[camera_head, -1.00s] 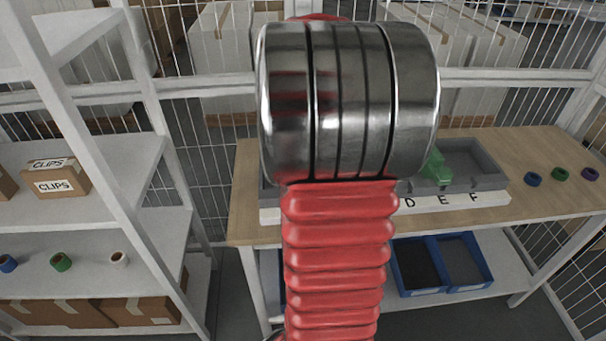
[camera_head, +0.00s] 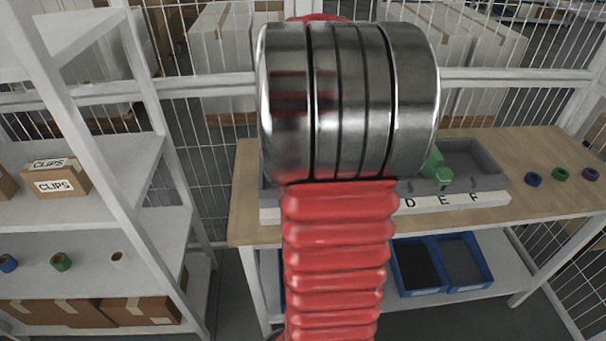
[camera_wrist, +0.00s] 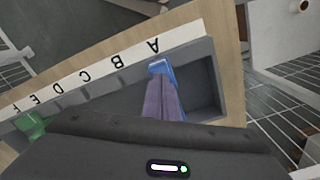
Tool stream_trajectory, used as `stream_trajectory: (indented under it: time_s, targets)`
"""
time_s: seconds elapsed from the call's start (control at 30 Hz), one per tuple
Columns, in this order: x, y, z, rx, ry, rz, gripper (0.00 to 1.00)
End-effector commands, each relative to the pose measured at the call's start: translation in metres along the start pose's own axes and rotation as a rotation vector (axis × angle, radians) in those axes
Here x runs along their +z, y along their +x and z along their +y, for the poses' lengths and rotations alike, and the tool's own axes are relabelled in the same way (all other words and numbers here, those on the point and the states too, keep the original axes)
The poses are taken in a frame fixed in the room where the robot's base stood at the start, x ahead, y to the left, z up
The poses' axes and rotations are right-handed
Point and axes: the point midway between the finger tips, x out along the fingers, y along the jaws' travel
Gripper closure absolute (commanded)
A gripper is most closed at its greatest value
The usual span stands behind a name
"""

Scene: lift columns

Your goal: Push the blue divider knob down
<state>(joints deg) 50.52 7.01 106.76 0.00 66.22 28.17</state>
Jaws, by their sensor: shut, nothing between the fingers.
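The blue divider knob (camera_wrist: 160,67) shows in the wrist view, near the letter A end of a grey compartment tray (camera_wrist: 205,62). My gripper (camera_wrist: 159,82) reaches up from the bottom of that view, with its purplish fingers together and empty. Its fingertips overlap the near part of the blue piece; I cannot tell whether they touch it. A green divider (camera_wrist: 31,124) stands farther along the tray, near E. It also shows in the head view (camera_head: 438,168), where my arm hides the blue divider and gripper.
The tray stands on a wooden table (camera_head: 540,160) with a white letter strip (camera_head: 455,201) along its front. Several coloured rings, such as a blue ring (camera_head: 533,179), lie at the right. Blue bins (camera_head: 420,265) sit below. A white shelf (camera_head: 95,200) stands left.

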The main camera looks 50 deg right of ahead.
Motion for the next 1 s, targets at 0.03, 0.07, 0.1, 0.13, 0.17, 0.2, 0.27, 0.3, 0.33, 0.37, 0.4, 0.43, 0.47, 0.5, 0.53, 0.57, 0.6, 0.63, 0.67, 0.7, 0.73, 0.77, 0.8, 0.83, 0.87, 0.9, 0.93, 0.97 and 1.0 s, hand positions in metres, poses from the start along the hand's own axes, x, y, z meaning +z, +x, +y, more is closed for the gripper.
stream_trajectory:
  time_s: [0.03, 0.07, 0.1, 0.13, 0.17, 0.2, 0.27, 0.3, 0.33, 0.37, 0.4, 0.43, 0.47, 0.5, 0.53, 0.57, 0.6, 0.63, 0.67, 0.7, 0.73, 0.77, 0.8, 0.83, 0.87, 0.9, 0.93, 0.97, 1.0]
  targets:
    - [0.000, 0.001, 0.000, 0.000, 0.000, 0.000, 1.00]
    - [0.000, 0.001, 0.000, 0.000, 0.000, -0.001, 1.00]
    - [0.000, 0.002, 0.000, 0.000, 0.000, -0.001, 1.00]
    - [0.000, 0.003, 0.000, 0.001, 0.000, -0.001, 1.00]
    - [0.000, 0.003, 0.000, 0.001, 0.000, -0.001, 1.00]
    - [0.000, 0.004, 0.000, 0.001, 0.000, -0.001, 1.00]
    - [0.000, 0.005, 0.000, 0.001, 0.000, -0.002, 1.00]
    - [0.000, 0.006, 0.000, 0.001, 0.000, -0.002, 1.00]
    - [0.000, 0.007, 0.000, 0.001, 0.000, -0.002, 1.00]
    - [0.000, 0.007, 0.000, 0.001, 0.000, -0.001, 1.00]
    - [0.000, 0.008, 0.000, 0.001, 0.000, -0.001, 1.00]
    - [0.000, 0.009, 0.000, 0.001, 0.000, -0.001, 1.00]
    - [0.000, 0.009, 0.000, 0.001, 0.000, -0.001, 1.00]
    - [0.000, 0.010, 0.000, 0.000, 0.000, -0.001, 1.00]
    - [0.000, 0.011, 0.000, 0.000, 0.000, 0.000, 1.00]
    - [0.000, 0.011, 0.000, 0.000, 0.000, 0.000, 1.00]
    - [0.000, 0.012, 0.000, 0.000, 0.000, 0.000, 1.00]
    - [0.000, 0.013, 0.000, 0.000, 0.000, 0.000, 1.00]
    - [0.000, 0.013, 0.000, 0.000, 0.000, 0.000, 1.00]
    - [0.000, 0.014, 0.000, 0.000, 0.000, 0.000, 1.00]
    - [0.000, 0.015, 0.000, 0.000, 0.000, 0.000, 1.00]
    - [0.000, 0.016, 0.000, 0.000, 0.000, 0.000, 1.00]
    - [0.000, 0.017, 0.000, 0.000, 0.000, -0.001, 1.00]
    - [0.000, 0.017, 0.000, 0.000, 0.000, -0.001, 1.00]
    - [0.000, 0.018, 0.000, 0.000, 0.000, -0.001, 1.00]
    - [0.000, 0.019, 0.000, 0.000, 0.000, -0.001, 1.00]
    - [0.000, 0.019, 0.000, 0.001, 0.000, -0.001, 1.00]
    - [0.000, 0.020, 0.000, 0.001, 0.000, -0.001, 1.00]
    - [0.000, 0.021, 0.000, 0.001, 0.000, -0.001, 1.00]
